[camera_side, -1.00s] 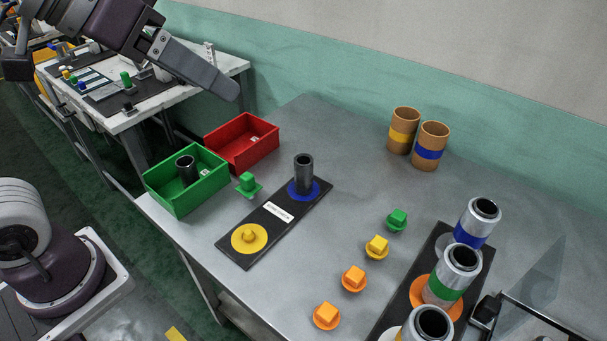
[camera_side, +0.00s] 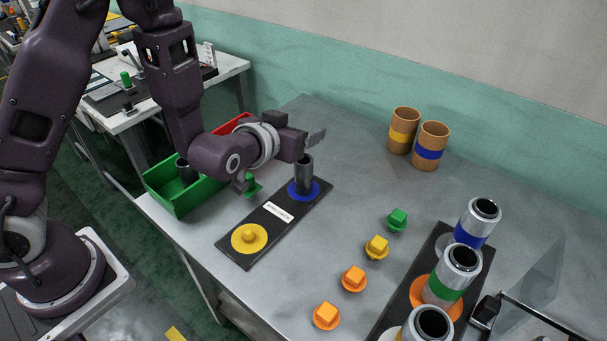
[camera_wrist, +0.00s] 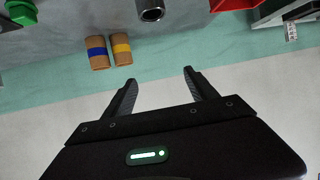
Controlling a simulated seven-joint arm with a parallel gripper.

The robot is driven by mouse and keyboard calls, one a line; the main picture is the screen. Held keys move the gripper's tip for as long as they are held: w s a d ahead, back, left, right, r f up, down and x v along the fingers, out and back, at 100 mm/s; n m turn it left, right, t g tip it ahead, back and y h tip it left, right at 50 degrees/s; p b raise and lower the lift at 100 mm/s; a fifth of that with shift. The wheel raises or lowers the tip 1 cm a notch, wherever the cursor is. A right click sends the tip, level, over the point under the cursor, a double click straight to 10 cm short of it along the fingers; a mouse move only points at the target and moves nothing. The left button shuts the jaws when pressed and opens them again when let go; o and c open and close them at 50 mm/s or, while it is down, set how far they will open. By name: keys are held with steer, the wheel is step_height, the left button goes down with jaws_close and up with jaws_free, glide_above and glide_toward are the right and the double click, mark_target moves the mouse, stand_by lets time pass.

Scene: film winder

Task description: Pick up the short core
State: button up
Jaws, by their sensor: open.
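A dark grey hollow core (camera_side: 304,178) stands upright on the blue disc (camera_side: 318,190) of a black base plate. Its open end shows at the top edge of the wrist view (camera_wrist: 151,10). A second dark core (camera_side: 183,171) stands in the green bin (camera_side: 178,198), partly hidden by my arm; I cannot tell for certain which core is the short one. My gripper (camera_side: 314,140) is held roughly level, close above the core on the blue disc. In the wrist view its two fingers (camera_wrist: 159,77) are apart with nothing between them.
A yellow disc (camera_side: 249,239) lies at the plate's near end. A red bin (camera_side: 243,121) and a green plug (camera_side: 254,185) are partly behind my arm. Two brown tubes (camera_side: 403,133) stand at the back. Several coloured plugs (camera_side: 376,247) and silver cylinders (camera_side: 457,267) are to the right.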

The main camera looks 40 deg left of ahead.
glide_toward(306, 161)
steer(key=w+f, duration=0.1)
steer(key=w, duration=0.1)
steer(key=w+f, duration=0.1)
steer(key=w, duration=0.1)
steer(key=shift+d+f, duration=0.1)
steer(key=shift+f, duration=0.1)
steer(key=x, duration=0.4)
steer(key=a+x, duration=0.1)
steer(key=x, duration=0.1)
steer(key=shift+w+r, duration=0.15)
steer(key=shift+w, duration=0.25)
steer(key=c, duration=1.5)
